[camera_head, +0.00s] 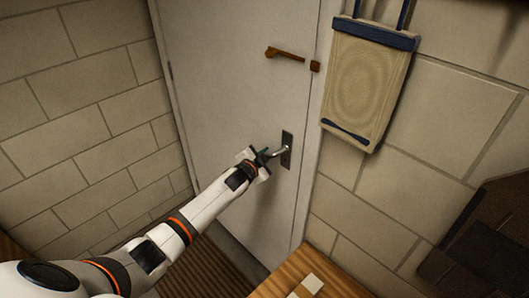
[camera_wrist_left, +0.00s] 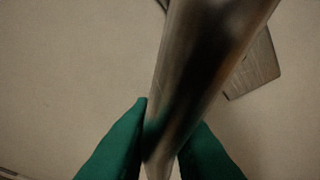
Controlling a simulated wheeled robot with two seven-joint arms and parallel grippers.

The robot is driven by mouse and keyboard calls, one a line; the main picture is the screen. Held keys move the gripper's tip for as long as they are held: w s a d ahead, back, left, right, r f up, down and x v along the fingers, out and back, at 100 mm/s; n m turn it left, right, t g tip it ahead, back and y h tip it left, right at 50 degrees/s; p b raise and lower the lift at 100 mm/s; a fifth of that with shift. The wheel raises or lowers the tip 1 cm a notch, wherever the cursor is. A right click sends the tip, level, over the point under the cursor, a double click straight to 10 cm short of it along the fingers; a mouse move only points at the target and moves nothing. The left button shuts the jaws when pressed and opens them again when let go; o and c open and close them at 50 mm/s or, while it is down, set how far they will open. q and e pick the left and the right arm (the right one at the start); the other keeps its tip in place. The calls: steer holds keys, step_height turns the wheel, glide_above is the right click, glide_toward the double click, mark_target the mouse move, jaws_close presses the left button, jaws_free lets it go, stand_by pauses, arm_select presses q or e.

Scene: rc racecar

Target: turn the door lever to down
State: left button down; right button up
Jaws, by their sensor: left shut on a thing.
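The door lever (camera_head: 279,151) is a short metal handle on a dark backplate (camera_head: 287,149) at the right side of a pale door (camera_head: 225,90). In the head view it points left and slightly down from the plate. My left gripper (camera_head: 264,155) is at the lever's free end. In the left wrist view the lever (camera_wrist_left: 205,70) fills the middle, with the green fingers (camera_wrist_left: 160,140) of my left gripper on both sides of it, shut on it. The backplate (camera_wrist_left: 255,65) shows partly behind the lever. My right gripper is not in view.
A brown latch bar (camera_head: 286,54) is on the door above the lever. A beige board with blue ends (camera_head: 366,85) hangs on the block wall to the right. A wooden surface (camera_head: 325,275) stands at the bottom, below and right of the door.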

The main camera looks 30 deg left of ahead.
arm_select(q)
steer(key=shift+r, duration=0.1)
steer(key=c, duration=1.4)
jaws_free()
steer(key=shift+s, duration=0.1)
steer(key=b+v, duration=0.1)
steer(key=v, duration=1)
steer(key=shift+s, duration=0.35)
steer(key=shift+a, duration=0.1)
